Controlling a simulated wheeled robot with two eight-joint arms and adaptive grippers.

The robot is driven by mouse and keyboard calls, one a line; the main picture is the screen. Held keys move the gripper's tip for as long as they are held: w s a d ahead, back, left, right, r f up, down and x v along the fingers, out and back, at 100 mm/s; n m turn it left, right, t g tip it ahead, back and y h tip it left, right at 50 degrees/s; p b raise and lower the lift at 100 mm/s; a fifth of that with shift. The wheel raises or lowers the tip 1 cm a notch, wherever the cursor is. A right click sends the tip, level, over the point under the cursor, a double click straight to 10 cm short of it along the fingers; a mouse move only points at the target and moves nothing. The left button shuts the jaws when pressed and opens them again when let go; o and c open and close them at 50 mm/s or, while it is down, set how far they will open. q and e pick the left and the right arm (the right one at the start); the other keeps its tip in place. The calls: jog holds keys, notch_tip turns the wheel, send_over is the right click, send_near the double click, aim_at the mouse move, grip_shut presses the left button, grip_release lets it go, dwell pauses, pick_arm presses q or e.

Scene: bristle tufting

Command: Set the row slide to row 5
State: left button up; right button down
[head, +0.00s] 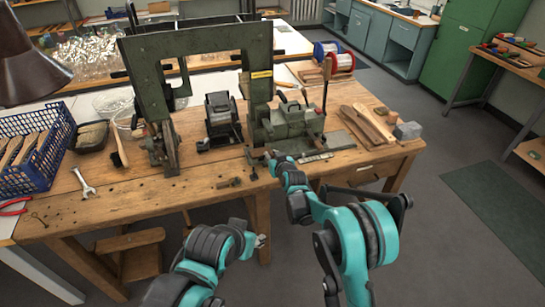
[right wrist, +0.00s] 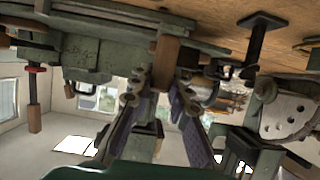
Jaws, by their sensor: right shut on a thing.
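The green tufting machine (head: 290,122) stands on the wooden bench, with a pale marked strip (head: 316,157) along its front foot that looks like the row slide's scale. I cannot read the row. My right gripper (head: 270,157) is at the front left of this strip. In the right wrist view the right fingers (right wrist: 152,82) are shut at a small wooden handle (right wrist: 165,55) under the green machine body, apparently the slide's handle. The fingers partly hide the contact. My left gripper (head: 260,241) is low in front of the bench, away from the machine; its opening is too small to judge.
The bench's front strip is mostly clear.

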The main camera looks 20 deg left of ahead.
jog(key=shift+s+a, duration=0.15)
jog(key=shift+a, duration=0.1)
jog(key=c, duration=1.4)
grip_release()
jog(key=shift+a, duration=0.1)
jog(key=shift+s+d, duration=0.15)
jog(key=shift+d, duration=0.1)
jog(key=v, duration=1.1)
jog(key=shift+s+d, duration=0.15)
jog(key=shift+s, duration=0.05)
